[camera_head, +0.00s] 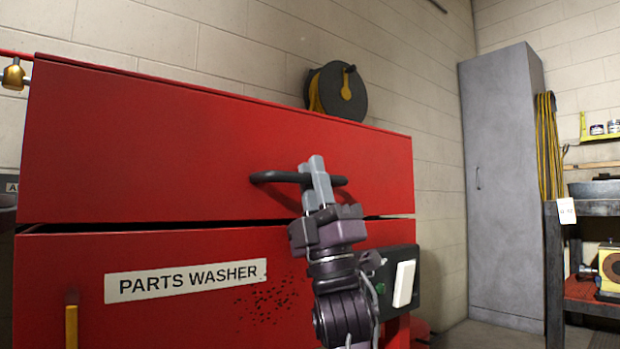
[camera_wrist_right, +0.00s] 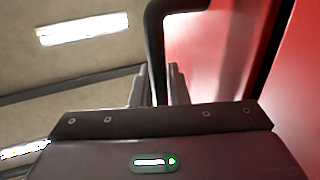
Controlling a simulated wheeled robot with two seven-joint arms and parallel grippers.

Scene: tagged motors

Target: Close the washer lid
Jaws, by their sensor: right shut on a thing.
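The red parts washer (camera_head: 60,275) fills the left and middle of the head view. Its red lid (camera_head: 140,140) sits above the body, with a dark gap along the seam that is wider at the left. A black bar handle (camera_head: 272,177) is on the lid's front. My right gripper (camera_head: 318,178) is shut on the handle, near its right part. In the right wrist view the handle (camera_wrist_right: 155,45) passes between the fingers (camera_wrist_right: 157,88), and the red lid (camera_wrist_right: 235,50) is at the right. My left gripper is not in view.
A black control box with a white switch (camera_head: 404,284) is on the washer's front, close to my right arm. A hose reel (camera_head: 343,92) is behind the lid. A grey cabinet (camera_head: 500,180) and a shelf with items (camera_head: 590,208) stand at the right.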

